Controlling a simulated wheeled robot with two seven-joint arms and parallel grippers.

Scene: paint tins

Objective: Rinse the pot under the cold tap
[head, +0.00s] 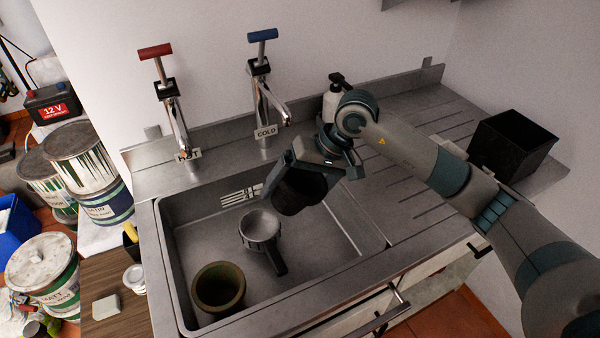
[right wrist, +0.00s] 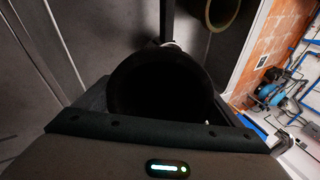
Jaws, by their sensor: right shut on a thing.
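My right gripper (head: 300,176) is shut on a black round pot (head: 296,195), held over the right part of the sink (head: 190,240). In the right wrist view the pot's dark round opening (right wrist: 160,85) fills the middle; its inside is too dark to read. The cold tap (head: 264,92), with a blue handle and a COLD label, stands behind the sink. Its spout is up and left of the held pot, and I see no water running. A brown-green pot (head: 218,288) stands in the sink's front left. My left gripper is not in view.
A metal cup with a black handle (head: 260,228) lies in the sink. The hot tap (head: 172,105), with a red handle, is left of the cold one. A soap bottle (head: 331,102) and a black bin (head: 512,143) stand right. Paint tins (head: 85,160) crowd the left.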

